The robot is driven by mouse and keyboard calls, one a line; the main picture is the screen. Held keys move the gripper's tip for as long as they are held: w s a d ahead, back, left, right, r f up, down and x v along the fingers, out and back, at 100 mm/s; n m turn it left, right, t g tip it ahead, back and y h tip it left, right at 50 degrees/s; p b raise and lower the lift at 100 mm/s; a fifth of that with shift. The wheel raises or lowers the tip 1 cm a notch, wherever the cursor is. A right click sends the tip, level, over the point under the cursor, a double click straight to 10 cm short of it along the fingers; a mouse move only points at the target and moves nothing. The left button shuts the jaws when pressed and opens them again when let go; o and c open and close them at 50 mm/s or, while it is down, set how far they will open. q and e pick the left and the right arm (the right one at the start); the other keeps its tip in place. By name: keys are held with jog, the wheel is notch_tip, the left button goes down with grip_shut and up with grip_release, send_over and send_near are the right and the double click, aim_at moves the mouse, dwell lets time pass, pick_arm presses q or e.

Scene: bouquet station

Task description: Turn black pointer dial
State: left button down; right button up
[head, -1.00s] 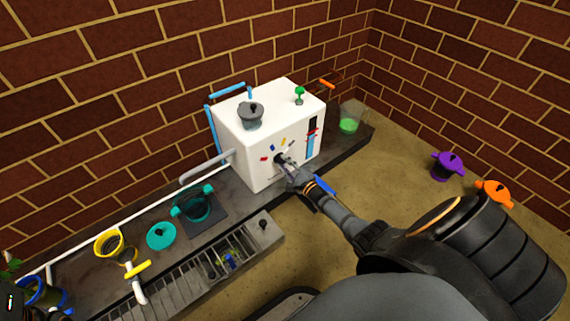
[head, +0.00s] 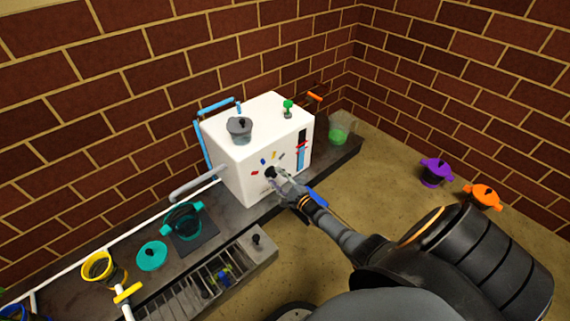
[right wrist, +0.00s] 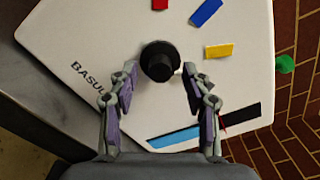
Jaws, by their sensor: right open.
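The black pointer dial (right wrist: 160,62) sits on the front face of the white box machine (right wrist: 110,28), among red, blue and yellow marks. In the head view the dial (head: 270,172) shows just past my right gripper (head: 283,181). In the right wrist view my right gripper (right wrist: 160,90) is open, with its two fingers apart. The dial lies ahead of the gap between the fingertips, and nothing is held. The direction of the dial's pointer is hard to tell. My left gripper is not in view.
A grey pot (head: 239,131) and a green knob (head: 288,106) are on the machine's top. A teal pot (head: 183,222) and teal lid (head: 152,256) are on the dark counter to its left. Purple (head: 436,172) and orange (head: 484,197) pots stand on the floor at right.

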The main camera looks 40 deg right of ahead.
jog(key=s, duration=1.1)
jog(key=shift+d, duration=0.4)
jog(key=shift+r, duration=0.1)
